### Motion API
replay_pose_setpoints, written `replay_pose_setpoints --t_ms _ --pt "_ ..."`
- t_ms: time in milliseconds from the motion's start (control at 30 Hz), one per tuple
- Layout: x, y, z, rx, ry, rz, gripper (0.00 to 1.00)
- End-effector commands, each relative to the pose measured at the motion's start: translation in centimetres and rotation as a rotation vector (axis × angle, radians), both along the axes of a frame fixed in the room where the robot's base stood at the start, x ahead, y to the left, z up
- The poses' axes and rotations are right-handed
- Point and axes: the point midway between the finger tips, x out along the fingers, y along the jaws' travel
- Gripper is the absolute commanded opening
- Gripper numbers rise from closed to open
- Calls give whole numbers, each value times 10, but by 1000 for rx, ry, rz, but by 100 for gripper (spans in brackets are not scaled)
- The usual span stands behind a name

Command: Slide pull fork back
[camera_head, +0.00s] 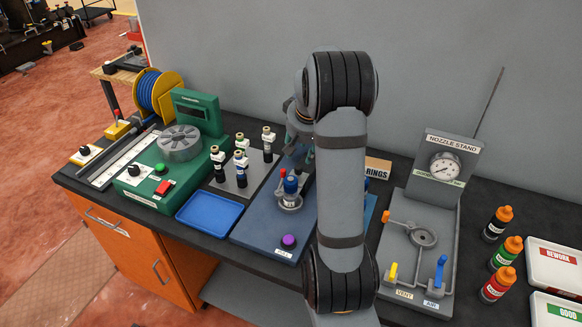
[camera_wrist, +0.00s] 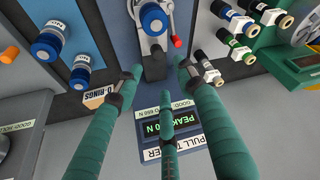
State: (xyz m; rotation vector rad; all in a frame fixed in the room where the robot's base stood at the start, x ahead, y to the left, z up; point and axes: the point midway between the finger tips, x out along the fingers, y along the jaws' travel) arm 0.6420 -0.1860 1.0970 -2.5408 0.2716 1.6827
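The blue pull tester (camera_head: 262,218) stands on the bench, with a purple button at its front. A metal holder with a blue-capped part (camera_head: 290,188) and a small red knob sits on it. In the wrist view the blue cap (camera_wrist: 153,18), the metal fork-like piece around it (camera_wrist: 140,8) and the red knob (camera_wrist: 176,41) show at the top. In the head view my arm partly hides the gripper and the tester's back.
The O-rings sign (camera_wrist: 97,97) and blue parts panel lie close beside my fingers.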

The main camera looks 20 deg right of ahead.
Motion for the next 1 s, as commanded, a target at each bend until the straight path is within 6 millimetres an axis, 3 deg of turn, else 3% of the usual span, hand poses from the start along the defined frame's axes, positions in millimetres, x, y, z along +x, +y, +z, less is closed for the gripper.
replay_pose_setpoints --t_ms 167,600,800,1000 --pt "0 1 -10 35 9 -64 39" --pt "28 -6 -79 32 8 -60 39" --pt "34 -8 -95 31 5 -59 39" --pt "36 -9 -97 30 4 -59 39"
